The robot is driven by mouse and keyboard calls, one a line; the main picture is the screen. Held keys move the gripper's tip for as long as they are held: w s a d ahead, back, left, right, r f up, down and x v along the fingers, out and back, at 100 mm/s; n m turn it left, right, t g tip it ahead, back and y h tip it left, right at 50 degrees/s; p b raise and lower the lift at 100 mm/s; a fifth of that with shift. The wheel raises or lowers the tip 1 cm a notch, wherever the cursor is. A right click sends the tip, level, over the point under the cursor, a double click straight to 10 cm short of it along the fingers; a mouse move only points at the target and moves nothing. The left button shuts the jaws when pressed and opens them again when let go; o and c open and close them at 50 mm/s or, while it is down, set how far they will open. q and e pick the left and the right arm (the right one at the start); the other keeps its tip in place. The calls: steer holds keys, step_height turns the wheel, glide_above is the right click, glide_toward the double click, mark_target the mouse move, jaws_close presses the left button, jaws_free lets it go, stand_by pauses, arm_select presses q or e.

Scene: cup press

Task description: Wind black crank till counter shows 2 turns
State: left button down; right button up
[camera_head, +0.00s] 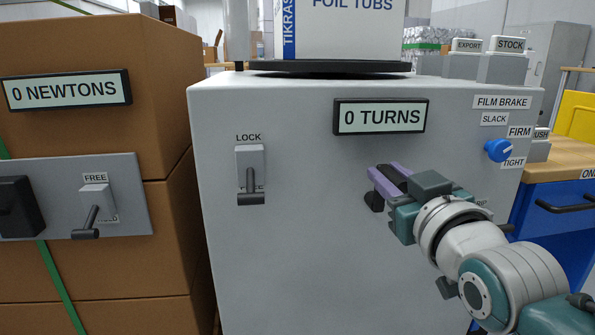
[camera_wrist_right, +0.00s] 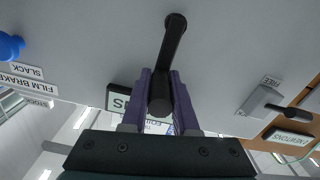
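The counter (camera_head: 380,116) on the grey cabinet (camera_head: 285,260) reads "0 TURNS". The black crank (camera_head: 373,201) sits on the cabinet front below the counter and is partly hidden by my right gripper (camera_head: 385,180). In the right wrist view the crank arm (camera_wrist_right: 174,40) runs away from its handle (camera_wrist_right: 160,100). The handle lies between the purple fingers of the right gripper (camera_wrist_right: 161,85), which look closed against its sides. My left gripper is not in view.
A LOCK lever (camera_head: 250,175) points down, left of the crank. A blue FILM BRAKE knob (camera_head: 498,150) is at the right, among SLACK, FIRM and TIGHT labels. Further left, a "0 NEWTONS" display (camera_head: 66,90) and a FREE lever (camera_head: 94,205) stand before brown boxes (camera_head: 100,270).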

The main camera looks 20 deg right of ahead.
jaws_close()
stand_by(0.9)
